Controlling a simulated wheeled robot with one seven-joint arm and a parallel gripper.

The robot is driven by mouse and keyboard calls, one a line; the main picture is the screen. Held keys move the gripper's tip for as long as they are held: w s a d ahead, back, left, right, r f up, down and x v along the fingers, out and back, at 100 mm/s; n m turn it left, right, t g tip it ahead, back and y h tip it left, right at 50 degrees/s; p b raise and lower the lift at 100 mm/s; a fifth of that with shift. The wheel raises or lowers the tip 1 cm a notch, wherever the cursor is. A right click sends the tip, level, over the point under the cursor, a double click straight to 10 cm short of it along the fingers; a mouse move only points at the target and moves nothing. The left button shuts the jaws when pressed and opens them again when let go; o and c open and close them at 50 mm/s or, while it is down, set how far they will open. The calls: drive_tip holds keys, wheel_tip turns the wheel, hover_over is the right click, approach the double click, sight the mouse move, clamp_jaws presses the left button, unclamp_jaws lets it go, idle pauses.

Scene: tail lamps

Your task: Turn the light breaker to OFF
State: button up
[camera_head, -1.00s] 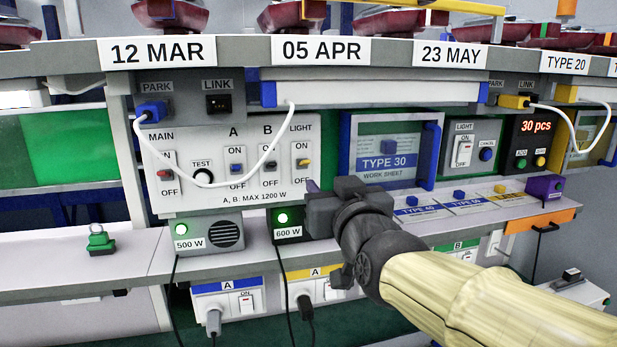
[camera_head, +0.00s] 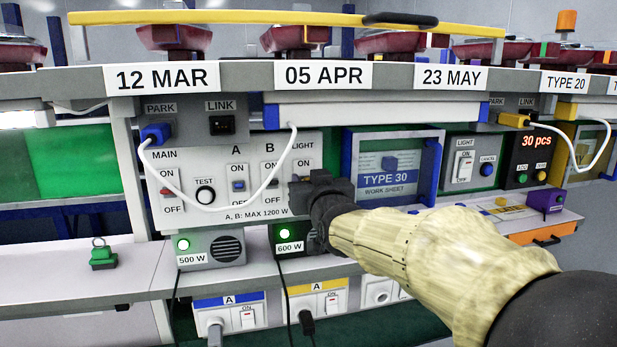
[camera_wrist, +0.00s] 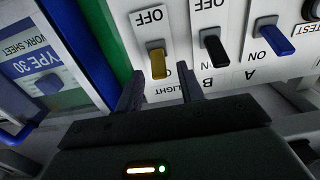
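The light breaker is a yellow lever (camera_wrist: 157,62) on the white panel, seen upside down in the wrist view. Its OFF label is above it there, and the lever points down, toward the partly covered LIGHT label. My gripper (camera_wrist: 159,84) is open, its two fingers apart on either side of the lever's line, with the lever tip just beyond or between the fingertips. I see no clear contact. In the head view my gripper (camera_head: 299,187) hides the lever; the ON and LIGHT labels show above it on the breaker panel (camera_head: 215,150).
The black B lever (camera_wrist: 213,47) and blue A lever (camera_wrist: 274,40) sit close beside it. A white cable (camera_head: 213,208) loops across the panel. The blue-framed TYPE 30 work sheet (camera_head: 385,165) stands close on the right. A 600 W box (camera_head: 283,233) is below.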

drive_tip(key=shift+w, duration=0.1)
clamp_jaws()
